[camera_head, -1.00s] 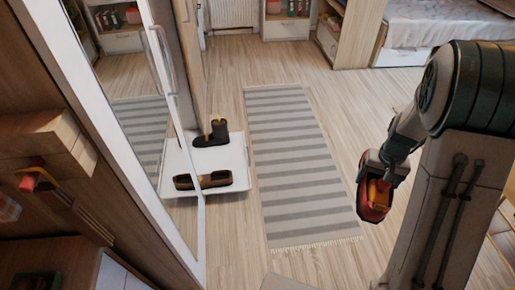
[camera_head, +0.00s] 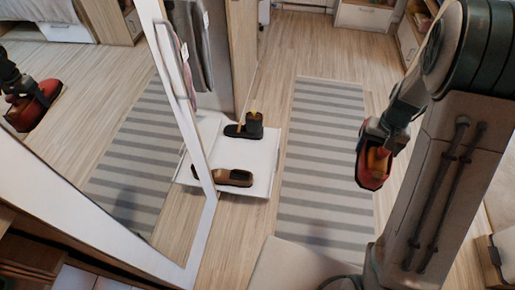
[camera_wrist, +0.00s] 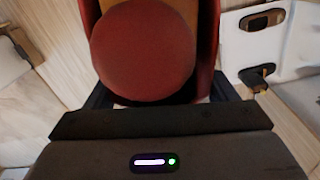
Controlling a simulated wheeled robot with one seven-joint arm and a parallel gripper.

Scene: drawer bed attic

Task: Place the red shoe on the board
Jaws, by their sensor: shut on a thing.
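My gripper (camera_head: 378,138) is shut on the red shoe (camera_head: 371,172) and holds it in the air over the right part of the striped rug. In the wrist view the red shoe (camera_wrist: 145,50) fills the top middle, close to the camera, and hides most of the fingers. The white board (camera_head: 259,160) lies on the floor to the left of the rug, partly behind the mirror frame. A dark boot (camera_head: 245,128) stands on its far part and a dark low shoe (camera_head: 233,178) lies on its near part. The board also shows in the wrist view (camera_wrist: 242,45).
A mirrored door (camera_head: 120,130) with a white frame (camera_head: 188,120) stands at the left, close to the board. The grey striped rug (camera_head: 322,150) lies between board and gripper. Low cabinets (camera_head: 362,18) stand at the back. Board space between and right of the footwear is bare.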

